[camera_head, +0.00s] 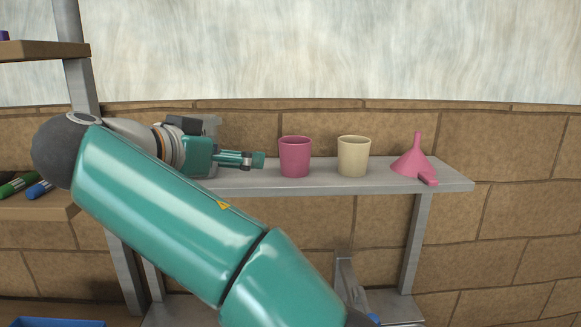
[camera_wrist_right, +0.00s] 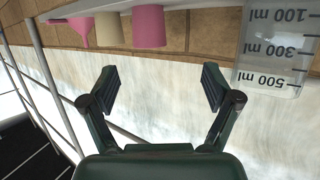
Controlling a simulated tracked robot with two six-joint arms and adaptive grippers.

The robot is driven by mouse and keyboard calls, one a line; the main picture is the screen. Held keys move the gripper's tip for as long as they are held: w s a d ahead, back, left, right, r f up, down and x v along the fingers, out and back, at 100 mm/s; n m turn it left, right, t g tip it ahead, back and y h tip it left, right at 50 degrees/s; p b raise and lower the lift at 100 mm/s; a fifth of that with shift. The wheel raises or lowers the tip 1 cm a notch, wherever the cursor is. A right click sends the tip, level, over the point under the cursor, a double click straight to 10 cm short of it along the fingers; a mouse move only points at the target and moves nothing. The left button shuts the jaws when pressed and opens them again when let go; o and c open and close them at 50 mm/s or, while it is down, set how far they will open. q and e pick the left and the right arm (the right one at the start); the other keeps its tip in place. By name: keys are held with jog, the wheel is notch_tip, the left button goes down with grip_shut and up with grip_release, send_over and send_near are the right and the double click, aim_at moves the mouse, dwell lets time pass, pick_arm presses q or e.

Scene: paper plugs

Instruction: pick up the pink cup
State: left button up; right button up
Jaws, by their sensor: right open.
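The pink cup (camera_head: 294,157) stands upright on the grey metal shelf, left of a beige cup. My right gripper (camera_head: 258,160) is just left of the pink cup in the head view, fingers pointing right towards it, with a small gap between. In the right wrist view the picture is upside down. There my right gripper (camera_wrist_right: 160,82) is open with nothing between its fingers, and the pink cup (camera_wrist_right: 149,28) shows at the top, beyond the fingertips. My left gripper is not in view.
The beige cup (camera_head: 353,156) and a pink funnel (camera_head: 414,160) stand further right on the shelf (camera_head: 455,183). A clear measuring beaker (camera_wrist_right: 275,48) is close to the gripper, mostly hidden behind it in the head view. A brick wall (camera_head: 520,150) rises behind. Markers (camera_head: 18,184) lie far left.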

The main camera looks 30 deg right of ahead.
send_near(287, 160)
jog(key=x, duration=0.3)
jog(key=w+x, duration=0.1)
jog(key=x, duration=0.1)
jog(key=shift+a+r, duration=0.15)
jog(key=shift+r, duration=0.25)
jog(key=shift+d+f, duration=0.15)
jog(key=shift+d, duration=0.4)
jog(key=x, duration=0.3)
jog(key=p+x, duration=0.1)
jog(key=shift+s+d+f, duration=0.2)
jog(key=shift+d+f, duration=0.15)
jog(key=shift+f, duration=0.15)
jog(key=shift+w+d+f, duration=0.15)
jog(key=shift+w+d, duration=0.05)
jog(key=c, duration=1.2)
jog(key=shift+c, duration=0.2)
jog(key=shift+r, duration=0.2)
